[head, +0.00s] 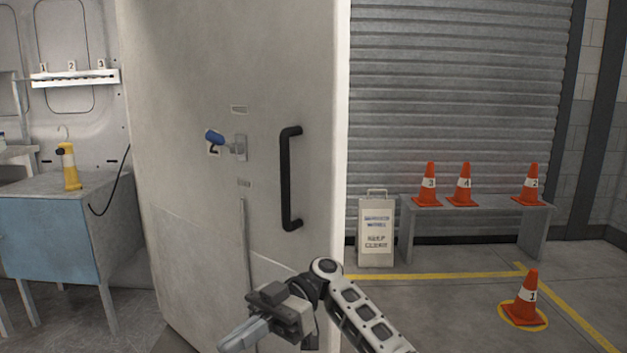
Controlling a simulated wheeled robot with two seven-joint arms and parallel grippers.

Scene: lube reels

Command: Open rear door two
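A large grey-white door panel (190,190), marked with a 2 beside its latch, fills the middle of the head view. A blue-gripped latch lever (215,137) sits on a metal plate, its blue end tilted up to the left. A black vertical pull handle (289,180) is right of the latch. My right gripper (238,338) is low in front of the door, below the handle and apart from it, pointing down-left. Its fingers look close together, but I cannot tell whether they are open or shut. My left gripper is not in view.
At left, an interior has a blue cabinet (50,240) with a yellow-and-white tool (68,167) on top. At right, a bench (408,212) holds orange cones; a sign (376,232) stands beside it. Cone 1 (526,300) stands on the floor. Yellow lines mark the floor.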

